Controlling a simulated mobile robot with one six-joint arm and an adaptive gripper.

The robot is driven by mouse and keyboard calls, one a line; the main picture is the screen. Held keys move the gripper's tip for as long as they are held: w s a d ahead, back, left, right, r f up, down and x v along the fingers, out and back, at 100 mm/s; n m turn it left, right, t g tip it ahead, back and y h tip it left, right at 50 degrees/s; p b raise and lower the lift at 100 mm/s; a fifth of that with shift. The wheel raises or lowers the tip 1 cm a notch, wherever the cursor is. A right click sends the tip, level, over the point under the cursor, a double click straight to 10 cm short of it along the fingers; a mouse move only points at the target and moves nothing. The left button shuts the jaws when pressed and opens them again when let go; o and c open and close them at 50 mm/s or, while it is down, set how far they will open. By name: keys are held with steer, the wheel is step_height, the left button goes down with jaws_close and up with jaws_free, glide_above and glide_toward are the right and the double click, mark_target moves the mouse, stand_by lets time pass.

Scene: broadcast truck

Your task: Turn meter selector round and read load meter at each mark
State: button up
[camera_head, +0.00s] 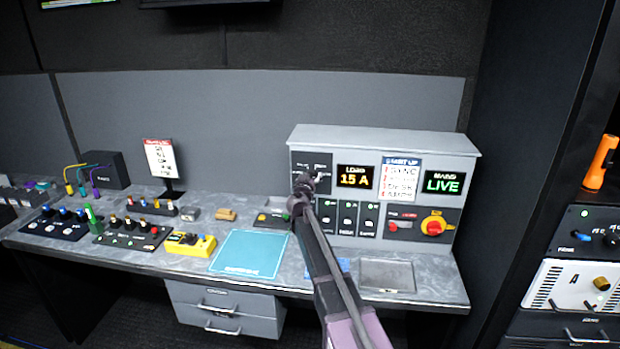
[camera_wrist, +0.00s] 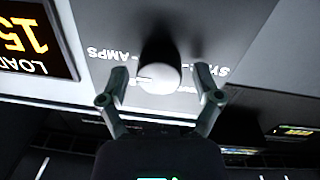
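The meter selector is a round pale knob (camera_wrist: 160,79) on a dark panel with white lettering, of which "AMPS" is readable upside down in the wrist view. A short mark shows at the knob's left side. My gripper (camera_wrist: 162,76) is open, one finger on each side of the knob, with a gap visible on both sides. In the head view my gripper (camera_head: 304,183) is in front of the selector panel (camera_head: 312,160) and hides the knob. The load meter (camera_head: 355,177) reads "15 A" in orange; part of it shows in the wrist view (camera_wrist: 35,38).
Right of the meter are a start-up card (camera_head: 400,178) and a green "MAINS LIVE" display (camera_head: 443,182). A teal mat (camera_head: 250,252), yellow box (camera_head: 188,244) and metal tray (camera_head: 387,276) occupy the desk.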

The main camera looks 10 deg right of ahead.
steer(key=c, duration=0.8)
